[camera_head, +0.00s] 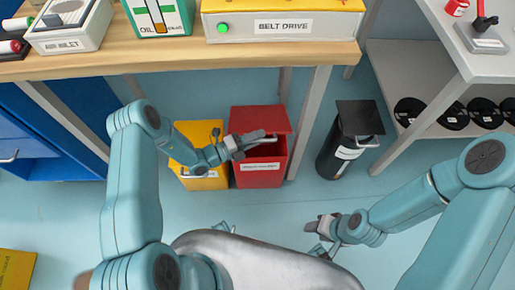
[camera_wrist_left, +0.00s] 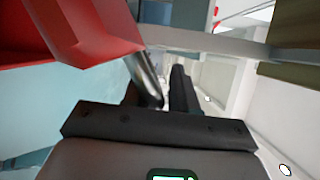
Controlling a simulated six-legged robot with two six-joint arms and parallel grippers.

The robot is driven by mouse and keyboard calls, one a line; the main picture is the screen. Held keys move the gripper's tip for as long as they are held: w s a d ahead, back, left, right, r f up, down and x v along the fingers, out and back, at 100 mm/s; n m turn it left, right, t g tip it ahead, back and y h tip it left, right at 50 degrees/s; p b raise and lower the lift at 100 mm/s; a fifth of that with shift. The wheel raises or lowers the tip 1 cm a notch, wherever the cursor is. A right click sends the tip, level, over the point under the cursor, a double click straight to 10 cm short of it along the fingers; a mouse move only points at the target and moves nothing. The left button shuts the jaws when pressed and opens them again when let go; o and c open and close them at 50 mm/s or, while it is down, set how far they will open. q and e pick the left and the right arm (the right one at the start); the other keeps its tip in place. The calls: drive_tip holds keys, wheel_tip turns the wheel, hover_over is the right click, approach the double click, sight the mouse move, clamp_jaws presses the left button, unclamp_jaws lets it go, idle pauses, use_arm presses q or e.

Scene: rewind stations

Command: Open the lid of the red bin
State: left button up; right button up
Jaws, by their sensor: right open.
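The red bin (camera_head: 260,174) stands on the floor under the workbench, with a white label on its front. A pale metal handle (camera_head: 263,141) runs along the lid's front. My left gripper (camera_head: 245,142) is at this handle. In the left wrist view, the silver handle (camera_wrist_left: 146,78) shows between or beside the dark fingers, with the red lid (camera_wrist_left: 98,45) at upper left. Whether the fingers grip the handle is unclear. My right gripper (camera_head: 322,228) is open and empty, low over the floor.
A yellow bin (camera_head: 202,182) stands left of the red bin, a black bin (camera_head: 347,150) to its right. The workbench (camera_head: 170,58) overhangs behind, with a leg (camera_head: 310,118) close to the red bin. Dark reels (camera_head: 452,114) lie on a shelf at right.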

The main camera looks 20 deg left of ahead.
use_arm(q)
drive_tip(key=f, duration=0.1)
drive_tip(key=s+f+m+b, duration=0.1)
drive_tip(key=f, duration=0.1)
drive_tip(key=shift+s+d+f+m, duration=0.25)
drive_tip(key=shift+s+d+m, duration=0.05)
drive_tip(key=shift+s+m, duration=0.1)
drive_tip(key=f+b+v, duration=0.1)
drive_tip(key=b+v, duration=0.2)
drive_tip(key=v, duration=1.5)
drive_tip(key=shift+s+a+f, duration=0.15)
drive_tip(key=shift+s+a, duration=0.05)
idle(0.8)
idle(0.7)
